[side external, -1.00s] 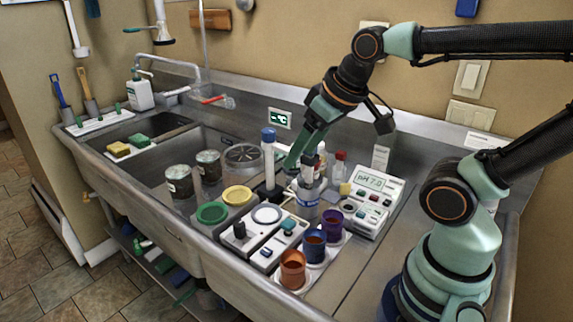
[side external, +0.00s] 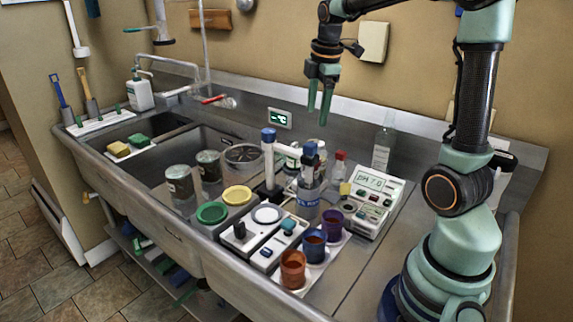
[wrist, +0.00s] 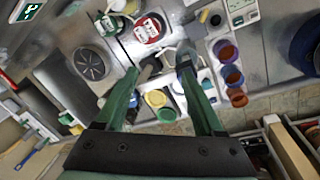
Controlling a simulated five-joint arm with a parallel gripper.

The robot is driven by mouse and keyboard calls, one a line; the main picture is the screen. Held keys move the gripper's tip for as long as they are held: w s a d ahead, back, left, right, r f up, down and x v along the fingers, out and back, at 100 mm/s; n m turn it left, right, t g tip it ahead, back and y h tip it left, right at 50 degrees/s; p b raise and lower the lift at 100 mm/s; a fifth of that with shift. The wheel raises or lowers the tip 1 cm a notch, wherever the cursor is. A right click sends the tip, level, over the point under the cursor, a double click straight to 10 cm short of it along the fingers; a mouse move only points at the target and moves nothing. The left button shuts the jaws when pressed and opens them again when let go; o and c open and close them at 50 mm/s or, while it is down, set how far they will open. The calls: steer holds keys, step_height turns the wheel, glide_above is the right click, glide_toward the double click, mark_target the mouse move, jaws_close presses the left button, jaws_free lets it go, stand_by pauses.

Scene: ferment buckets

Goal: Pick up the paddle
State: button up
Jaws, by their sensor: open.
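No thing shows clearly enough for me to name it the paddle. A blue-handled tool (side external: 60,92) and a yellow-handled tool (side external: 87,88) stand in holders on the far left ledge; either could be one. A blue tool also shows at the lower left of the wrist view (wrist: 40,160). My gripper (side external: 319,110) is open and empty, pointing down, high above the counter and behind the blue-capped bottle (side external: 308,190). In the wrist view my open gripper (wrist: 163,78) has its two fingers apart, with the counter items well below them.
A blue-topped post (side external: 268,160), a pH meter (side external: 372,200) and orange, blue and purple cups (side external: 293,270) crowd the counter. Green (side external: 211,213) and yellow lids (side external: 237,195) lie beside the sink. Two dark jars (side external: 180,183) stand left of them. Air around my gripper is clear.

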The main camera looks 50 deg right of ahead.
mark_target(341, 152)
steer(key=d+f+n+g, duration=0.1)
steer(key=d+f+n, duration=0.2)
steer(key=d, duration=0.4)
steer(key=d+f+n+g, duration=0.1)
steer(key=d+f+n, duration=0.2)
steer(key=d, duration=0.3)
steer(key=shift+n+y, duration=0.3)
steer(key=shift+y, duration=0.1)
steer(key=f, duration=0.6)
steer(key=shift+s+f, duration=0.5)
steer(key=shift+f, duration=1.15)
steer(key=shift+s+f, duration=0.1)
steer(key=shift+f, duration=1.2)
jaws_close()
